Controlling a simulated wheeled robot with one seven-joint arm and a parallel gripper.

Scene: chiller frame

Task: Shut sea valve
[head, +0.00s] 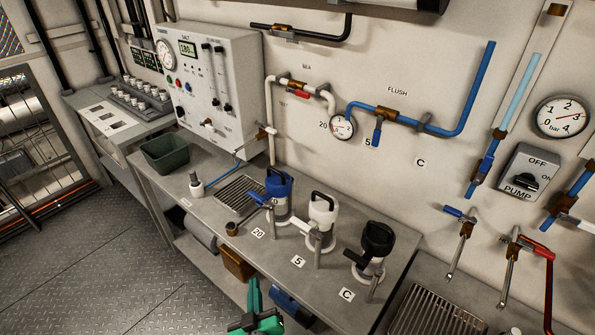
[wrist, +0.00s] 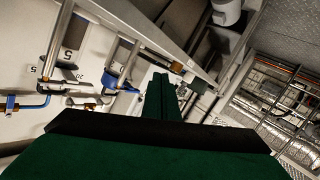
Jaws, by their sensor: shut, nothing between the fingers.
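The sea valve is a brass fitting with a red lever (head: 300,95) on the white pipe under the SEA label (head: 306,68) on the wall. The lever appears to lie roughly along the pipe. My green gripper (head: 254,288) shows at the bottom of the head view, in front of the bench's front edge. It is low and well apart from the sea valve, touching nothing that I can see. In the wrist view its fingers (wrist: 161,84) are together and empty. I cannot make out the sea valve in the wrist view.
The bench (head: 213,212) carries blue-topped (head: 279,190), white-topped (head: 321,217) and black-topped (head: 375,245) filter housings, and a green bin (head: 165,152). A blue flush pipe (head: 398,118) and a gauge (head: 341,127) are right of the sea valve. Open floor (head: 110,260) lies left.

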